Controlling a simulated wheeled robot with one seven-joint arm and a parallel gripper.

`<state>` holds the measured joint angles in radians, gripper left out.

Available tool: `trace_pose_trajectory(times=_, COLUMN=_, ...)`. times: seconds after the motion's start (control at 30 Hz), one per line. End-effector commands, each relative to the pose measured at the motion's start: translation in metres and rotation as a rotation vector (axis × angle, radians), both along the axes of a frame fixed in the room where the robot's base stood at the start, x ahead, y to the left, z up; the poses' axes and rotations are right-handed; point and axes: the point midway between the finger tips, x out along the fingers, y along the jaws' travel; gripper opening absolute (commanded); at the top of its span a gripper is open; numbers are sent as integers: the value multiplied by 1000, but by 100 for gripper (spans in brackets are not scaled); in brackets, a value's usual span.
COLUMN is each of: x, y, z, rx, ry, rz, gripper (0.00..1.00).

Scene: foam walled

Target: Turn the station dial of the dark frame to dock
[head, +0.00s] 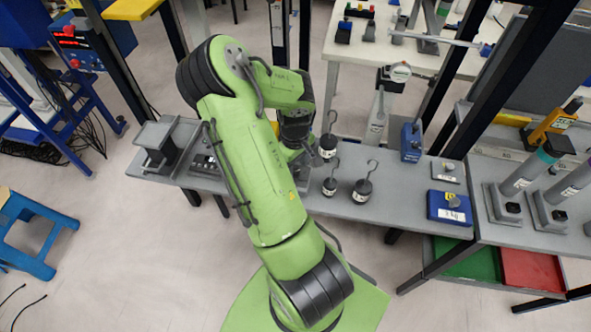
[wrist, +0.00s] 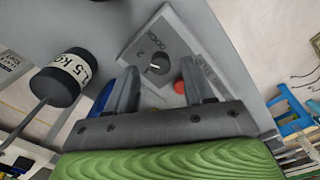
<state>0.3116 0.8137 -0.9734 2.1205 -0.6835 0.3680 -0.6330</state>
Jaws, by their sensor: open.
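In the wrist view a grey panel (wrist: 190,50) carries a round black dial (wrist: 158,66) with a light pointer mark. Lettering that looks like DOCK and a numeral 2 stand beside the dial, and a red button (wrist: 179,87) sits near it. I cannot tell for sure which mark the pointer faces. My gripper (wrist: 159,74) is open, with its two fingers apart on either side of the dial in the picture, and holds nothing. In the head view my gripper (head: 297,128) is partly hidden by my green arm, and the dial cannot be made out.
A black hanging weight (wrist: 62,78) marked 1.5 kg is left of my gripper in the wrist view. Hooked weights (head: 362,190) stand on the grey bench (head: 300,208) in the head view. A blue box (head: 449,208) and upright cylinders (head: 530,175) stand farther right.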

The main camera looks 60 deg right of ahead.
Motion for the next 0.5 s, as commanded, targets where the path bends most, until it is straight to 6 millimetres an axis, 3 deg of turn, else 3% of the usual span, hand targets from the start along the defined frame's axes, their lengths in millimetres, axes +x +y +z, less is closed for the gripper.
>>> trace_pose_trajectory(times=0.1, x=0, y=0, z=-15, rx=0, ry=1, rz=-1, gripper=53)
trace_pose_trajectory(times=0.4, x=0, y=0, z=-18, rx=0, ry=-1, rz=0, gripper=53)
trace_pose_trajectory(times=0.5, x=0, y=0, z=-18, rx=0, ry=-1, rz=0, gripper=37)
